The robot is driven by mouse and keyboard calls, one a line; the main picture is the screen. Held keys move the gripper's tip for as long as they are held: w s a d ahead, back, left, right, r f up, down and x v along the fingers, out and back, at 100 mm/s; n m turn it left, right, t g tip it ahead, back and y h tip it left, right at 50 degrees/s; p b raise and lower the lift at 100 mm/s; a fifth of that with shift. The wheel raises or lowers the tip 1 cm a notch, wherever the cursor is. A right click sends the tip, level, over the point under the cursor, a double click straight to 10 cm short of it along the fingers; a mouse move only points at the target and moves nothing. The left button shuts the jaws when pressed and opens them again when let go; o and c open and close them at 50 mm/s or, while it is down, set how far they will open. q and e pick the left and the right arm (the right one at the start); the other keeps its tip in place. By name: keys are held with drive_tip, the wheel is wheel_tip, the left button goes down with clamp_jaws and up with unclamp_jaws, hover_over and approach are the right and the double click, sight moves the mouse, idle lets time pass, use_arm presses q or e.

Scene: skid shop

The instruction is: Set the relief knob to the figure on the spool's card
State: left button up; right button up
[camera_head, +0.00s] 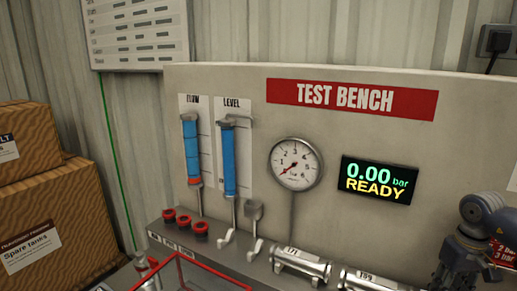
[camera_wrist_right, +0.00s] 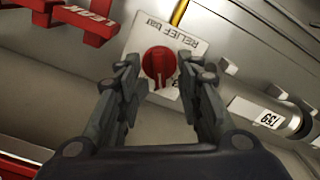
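The red relief knob (camera_wrist_right: 158,66) sits on a white plate (camera_wrist_right: 190,48) marked "RELIEF bar" in the right wrist view. A pale mark shows on the knob; most of the plate's scale is hidden. My right gripper (camera_wrist_right: 158,78) is open, its fingers on either side of the knob with visible gaps. Part of my right arm (camera_head: 470,235) shows at the right edge of the head view. Metal spools (camera_head: 300,264) with white cards lie along the bench front; one card (camera_wrist_right: 269,119) seems to read "159", upside down. My left gripper is out of view.
The bench's display (camera_head: 379,180) reads "0.00 bar READY", beside a round gauge (camera_head: 296,164). Blue tubes, red caps (camera_head: 184,221) and a red-framed tray (camera_head: 180,262) are at left. A red part (camera_wrist_right: 95,20) lies near the knob. A red label (camera_head: 503,252) reads "2 bar 3 bar".

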drive_tip(key=shift+r+p, duration=1.55)
drive_tip(key=shift+r, duration=0.9)
drive_tip(key=shift+f, duration=0.15)
